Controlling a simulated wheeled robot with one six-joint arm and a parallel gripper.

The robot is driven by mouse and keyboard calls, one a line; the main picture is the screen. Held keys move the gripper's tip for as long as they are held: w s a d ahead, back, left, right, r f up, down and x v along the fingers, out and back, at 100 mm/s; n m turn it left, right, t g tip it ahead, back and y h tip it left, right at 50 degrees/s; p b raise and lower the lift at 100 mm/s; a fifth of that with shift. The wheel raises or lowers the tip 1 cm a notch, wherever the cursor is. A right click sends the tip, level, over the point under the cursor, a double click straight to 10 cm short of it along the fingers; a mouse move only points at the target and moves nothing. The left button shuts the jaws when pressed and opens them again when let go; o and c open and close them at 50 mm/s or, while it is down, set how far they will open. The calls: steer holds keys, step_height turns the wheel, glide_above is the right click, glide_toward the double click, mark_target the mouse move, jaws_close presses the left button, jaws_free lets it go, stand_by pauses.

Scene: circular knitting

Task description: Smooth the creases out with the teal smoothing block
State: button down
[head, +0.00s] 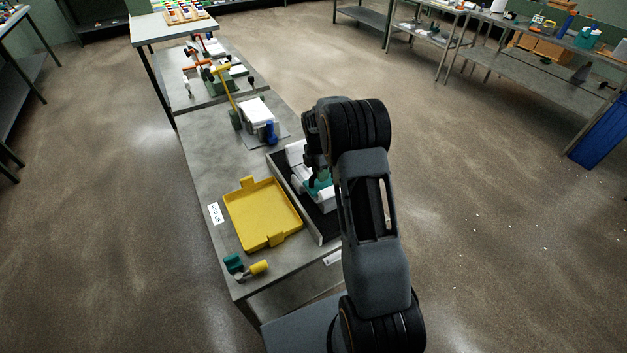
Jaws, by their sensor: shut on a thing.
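My gripper (318,180) is at the dark open-topped tray on the grey workbench, partly hidden behind my own arm. It is shut on the teal smoothing block (323,184), which shows as a small teal patch at the fingers. The block is low over or touching a pale, whitish item (327,198) in the tray; I cannot tell which. Creases are too small to make out, and my arm hides the right part of the tray.
The dark tray (317,231) lies right of a yellow tray (249,241) on the workbench (203,178). A teal and yellow tool (247,268) lies at the near edge. A white block-like item (257,112) and a blue item (270,131) stand farther back.

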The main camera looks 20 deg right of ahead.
steer(key=shift+s+f, duration=0.1)
steer(key=shift+s, duration=0.35)
steer(key=shift+w+a+r+p, duration=0.1)
steer(key=shift+w+a+p, duration=0.1)
steer(key=shift+w, duration=1.2)
steer(key=shift+w+a+r+p, duration=0.1)
steer(key=shift+w+p, duration=0.1)
steer(key=shift+w, duration=1.15)
steer(key=shift+w+a+f, duration=0.1)
steer(key=shift+w+a, duration=0.05)
steer(key=shift+w, duration=1)
steer(key=shift+w+a+f, duration=0.1)
steer(key=shift+w, duration=1)
steer(key=shift+s+d+r, duration=0.1)
steer(key=shift+s+d, duration=0.05)
steer(key=shift+s, duration=1.1)
steer(key=shift+s+d, duration=0.15)
steer(key=shift+s, duration=1.1)
